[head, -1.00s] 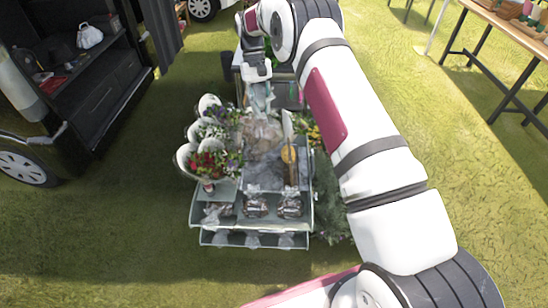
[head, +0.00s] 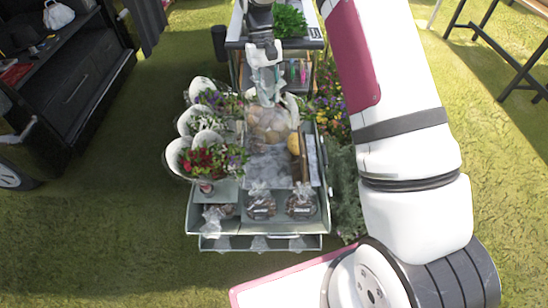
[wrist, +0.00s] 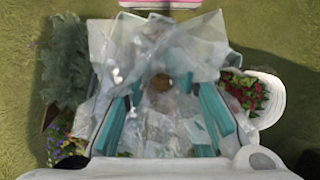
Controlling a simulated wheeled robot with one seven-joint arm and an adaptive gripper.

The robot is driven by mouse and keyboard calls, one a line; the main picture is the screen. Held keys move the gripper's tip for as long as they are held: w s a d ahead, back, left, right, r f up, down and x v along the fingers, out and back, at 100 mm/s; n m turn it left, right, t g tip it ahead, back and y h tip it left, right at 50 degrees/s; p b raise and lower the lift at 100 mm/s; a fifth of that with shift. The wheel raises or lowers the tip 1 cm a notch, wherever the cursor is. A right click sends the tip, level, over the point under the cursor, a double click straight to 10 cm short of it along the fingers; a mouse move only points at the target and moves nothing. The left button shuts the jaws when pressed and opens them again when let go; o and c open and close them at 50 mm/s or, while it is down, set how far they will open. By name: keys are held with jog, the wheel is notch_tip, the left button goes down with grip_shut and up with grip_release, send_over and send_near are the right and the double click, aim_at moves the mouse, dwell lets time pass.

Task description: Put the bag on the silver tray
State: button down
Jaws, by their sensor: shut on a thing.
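A clear plastic bag with round brownish things in it (head: 270,122) is over the middle of the display stand. My gripper (head: 266,88) is above it, shut on its gathered top. In the wrist view, crumpled clear plastic (wrist: 155,50) spreads around my teal fingers (wrist: 162,115), with a brown round thing between them. A silver-grey tray-like surface (head: 265,168) lies in front of and below the bag. I cannot tell whether the bag's bottom touches it. The bag and my gripper hide the surface's back part.
White cones of flowers (head: 195,130) stand left of the bag. A yellow round thing and a brown upright thing (head: 296,150) are close on its right. Small dark-filled bags (head: 261,205) line the front. A black cart with greens (head: 290,22) stands behind. Open grass lies left.

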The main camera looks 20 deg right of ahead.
aim_at(271, 107)
jog(key=shift+n, duration=0.5)
jog(key=f+b, duration=0.6)
jog(key=shift+s+d, duration=0.2)
jog(key=shift+s, duration=0.15)
jog(key=w+f+n+b, duration=0.1)
jog(key=f+b, duration=0.1)
jog(key=f+n+h+b, duration=0.1)
jog(key=f+n+b, duration=0.1)
jog(key=w+d+f+n+h+b, duration=0.1)
jog(key=f+b, duration=0.1)
jog(key=shift+w+f+n+t+b, duration=0.3)
jog(key=shift+w+n+b, duration=0.05)
jog(key=shift+n, duration=0.05)
jog(key=w+a+f+n+t+b, duration=0.1)
jog(key=w+f+n+t+b, duration=0.1)
jog(key=f+n+b, duration=0.5)
jog(key=w+a+f+n+t+b, duration=0.1)
jog(key=w+f+n+t+b, duration=0.2)
jog(key=f+b, duration=0.7)
jog(key=w+a+f+n+t+b, duration=0.1)
jog(key=w+f+n+t+b, duration=0.1)
jog(key=w+f+n+b, duration=0.4)
notch_tip(271, 107, down, 6)
jog(key=n+b, duration=0.3)
jog(key=n, duration=0.3)
jog(key=shift+w+a+t+h+b, duration=0.15)
jog(key=shift+w+t+h+b, duration=0.1)
jog(key=shift+t+h+b, duration=0.05)
